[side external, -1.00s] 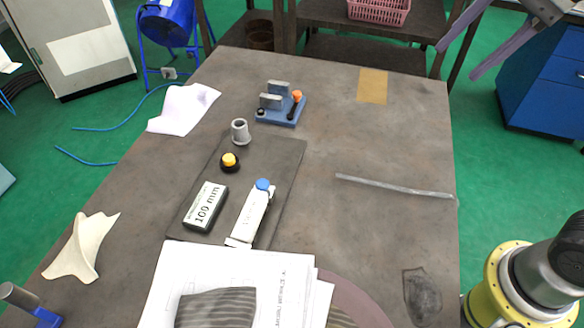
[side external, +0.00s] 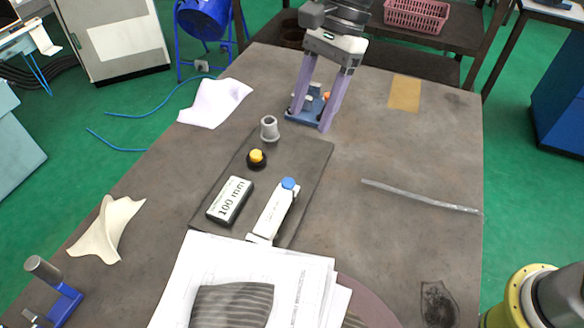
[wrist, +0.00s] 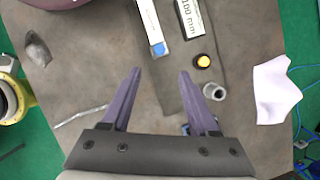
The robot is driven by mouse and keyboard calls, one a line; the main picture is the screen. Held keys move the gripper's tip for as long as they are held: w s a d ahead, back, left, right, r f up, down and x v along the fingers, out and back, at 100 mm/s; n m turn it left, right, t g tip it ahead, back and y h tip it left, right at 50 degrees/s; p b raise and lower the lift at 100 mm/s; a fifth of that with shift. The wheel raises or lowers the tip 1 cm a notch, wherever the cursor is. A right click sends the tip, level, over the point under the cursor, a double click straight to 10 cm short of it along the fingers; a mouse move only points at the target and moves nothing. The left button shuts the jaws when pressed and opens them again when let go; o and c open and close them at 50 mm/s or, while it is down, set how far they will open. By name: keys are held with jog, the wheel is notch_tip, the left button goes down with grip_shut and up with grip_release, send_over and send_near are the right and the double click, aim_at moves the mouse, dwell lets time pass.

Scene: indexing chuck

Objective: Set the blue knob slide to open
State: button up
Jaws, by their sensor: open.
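The slide is a white bar-shaped fixture (side external: 271,213) on a dark plate, with a blue knob (side external: 288,184) at its far end; its markings are too small to read. In the wrist view the blue knob (wrist: 159,49) shows just ahead of the gap between my fingertips, with the white body (wrist: 150,20) running away toward the top edge. My gripper (side external: 311,123) is open and empty, with two purple fingers pointing down at the far part of the table. It is apart from the slide. In the wrist view my gripper (wrist: 160,74) also shows open.
On the dark plate (side external: 318,160) are a yellow button (side external: 257,156), a grey collar (side external: 269,129) and a "100 mm" block (side external: 230,200). A blue clamp fixture (side external: 292,117) stands partly behind my fingers. Papers (side external: 200,270) lie in front. The table right of the plate is mostly clear.

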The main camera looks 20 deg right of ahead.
aim_at(288, 182)
jog(key=x, duration=1.2)
jog(key=shift+f, duration=0.3)
